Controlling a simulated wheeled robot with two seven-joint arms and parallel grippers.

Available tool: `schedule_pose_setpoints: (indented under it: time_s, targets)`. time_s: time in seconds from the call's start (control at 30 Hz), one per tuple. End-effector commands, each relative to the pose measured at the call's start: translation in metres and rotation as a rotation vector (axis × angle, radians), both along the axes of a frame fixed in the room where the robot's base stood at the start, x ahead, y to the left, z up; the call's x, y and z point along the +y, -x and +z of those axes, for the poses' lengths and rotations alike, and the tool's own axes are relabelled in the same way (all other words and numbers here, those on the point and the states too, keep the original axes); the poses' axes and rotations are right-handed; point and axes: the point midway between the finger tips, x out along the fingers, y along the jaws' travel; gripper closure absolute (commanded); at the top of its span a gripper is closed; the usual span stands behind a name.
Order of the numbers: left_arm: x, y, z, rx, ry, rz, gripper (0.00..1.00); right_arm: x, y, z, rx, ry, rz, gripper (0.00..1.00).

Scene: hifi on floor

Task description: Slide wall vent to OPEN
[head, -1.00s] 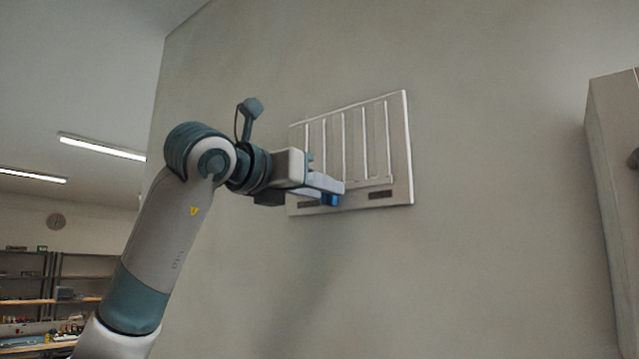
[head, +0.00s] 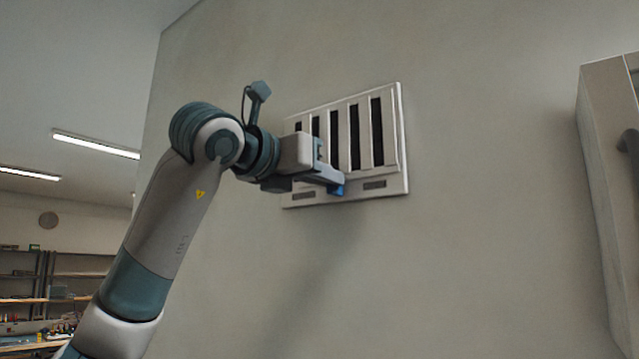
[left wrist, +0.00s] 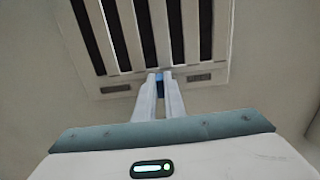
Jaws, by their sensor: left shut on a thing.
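The wall vent (head: 397,120) is a pale slatted plate on the wall, with dark open gaps between its slats. It also shows in the left wrist view (left wrist: 227,60), with a small grey label at each side of its lower edge. The blue slider tab (head: 338,190) sits at the vent's lower middle, between the labels; the label text is too small to read. My left gripper (head: 332,181) is shut on the blue tab. In the left wrist view the two fingers (left wrist: 160,82) close around the tab (left wrist: 159,86). My right gripper is not in view.
A grey cabinet (head: 600,170) with a dark handle stands at the right edge. Shelves (head: 40,280) with small items are far back at the lower left. The wall around the vent is bare.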

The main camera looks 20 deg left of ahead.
Motion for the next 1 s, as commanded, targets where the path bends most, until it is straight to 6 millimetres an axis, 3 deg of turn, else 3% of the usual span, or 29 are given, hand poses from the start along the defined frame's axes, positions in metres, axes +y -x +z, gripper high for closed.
schedule_pose_setpoints:
  time_s: [0.1, 0.13, 0.2, 0.67, 0.87, 1.0]
  targets:
    - [-0.002, 0.001, 0.0, 0.0, -0.001, -0.004, 1.0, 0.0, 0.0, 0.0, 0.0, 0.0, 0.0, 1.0]
    - [-0.002, 0.001, 0.0, 0.0, -0.001, -0.004, 0.83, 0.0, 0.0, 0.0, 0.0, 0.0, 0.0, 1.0]
    - [-0.002, 0.0, 0.0, 0.001, -0.001, -0.004, 0.71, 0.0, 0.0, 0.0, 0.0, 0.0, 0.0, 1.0]
    - [0.001, 0.006, -0.001, -0.001, -0.001, -0.002, 0.71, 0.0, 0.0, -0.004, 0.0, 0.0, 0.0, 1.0]
    - [0.008, 0.026, -0.003, -0.003, -0.001, -0.001, 0.71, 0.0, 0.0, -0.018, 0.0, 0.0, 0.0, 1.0]
    - [0.017, 0.049, -0.003, -0.004, 0.0, -0.001, 0.71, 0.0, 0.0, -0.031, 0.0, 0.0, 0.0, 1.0]
